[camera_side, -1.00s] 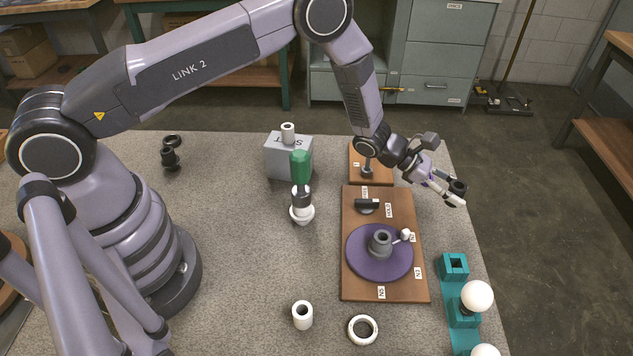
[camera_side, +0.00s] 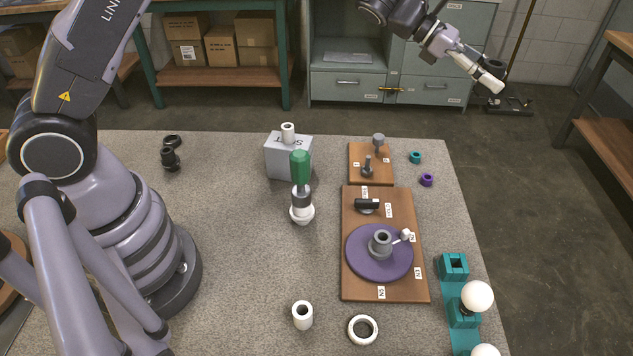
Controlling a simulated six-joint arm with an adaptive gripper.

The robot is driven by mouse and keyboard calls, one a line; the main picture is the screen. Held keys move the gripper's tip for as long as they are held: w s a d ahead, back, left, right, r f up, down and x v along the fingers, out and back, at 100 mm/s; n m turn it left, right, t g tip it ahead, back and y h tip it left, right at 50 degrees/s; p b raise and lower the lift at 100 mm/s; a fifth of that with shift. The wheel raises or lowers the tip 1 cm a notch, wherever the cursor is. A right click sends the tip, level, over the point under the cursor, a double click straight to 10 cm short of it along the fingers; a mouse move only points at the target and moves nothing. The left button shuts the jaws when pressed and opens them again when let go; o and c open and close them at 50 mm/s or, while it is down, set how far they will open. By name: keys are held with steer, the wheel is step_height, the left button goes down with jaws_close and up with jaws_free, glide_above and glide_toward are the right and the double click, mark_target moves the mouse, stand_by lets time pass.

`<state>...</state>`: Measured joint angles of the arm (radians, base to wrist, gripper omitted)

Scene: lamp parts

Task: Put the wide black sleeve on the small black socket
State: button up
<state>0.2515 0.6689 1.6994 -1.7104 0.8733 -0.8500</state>
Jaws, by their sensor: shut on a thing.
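My gripper (camera_side: 486,72) is high at the upper right, beyond the table's right side, and is shut on a dark ring-shaped piece (camera_side: 494,63). This looks like the wide black sleeve; one pale finger partly hides it. A small black socket-like part (camera_side: 170,159) stands on the table at the left, far from the gripper.
A teal ring (camera_side: 415,157) and a purple ring (camera_side: 427,179) lie at the right. The table's left centre is clear.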

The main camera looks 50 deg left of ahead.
steer(key=s+a+f+m+g+y, duration=0.35)
steer(key=s+a+m+g, duration=0.55)
steer(key=a, duration=0.4)
steer(key=s+a+f+m+g+y, duration=0.3)
steer(key=s+a+f+m+g, duration=0.2)
steer(key=s+a+m+g, duration=0.5)
steer(key=s+a+r+m+t+y, duration=0.2)
steer(key=s+a+r+m+y, duration=0.25)
steer(key=a, duration=0.55)
steer(key=s+a+r+m+t+y, duration=0.2)
steer(key=s+a+m+y, duration=0.35)
steer(key=a, duration=0.55)
steer(key=s+a+r+m+t+y, duration=0.25)
steer(key=s+a+y, duration=0.35)
steer(key=a, duration=0.4)
glide_above(170, 160)
steer(key=a, duration=0.1)
steer(key=shift+g, duration=0.45)
steer(key=f, duration=2.5)
steer(key=shift+w+a+f, duration=0.2)
steer(key=shift+f, duration=0.1)
steer(key=shift+f, duration=0.15)
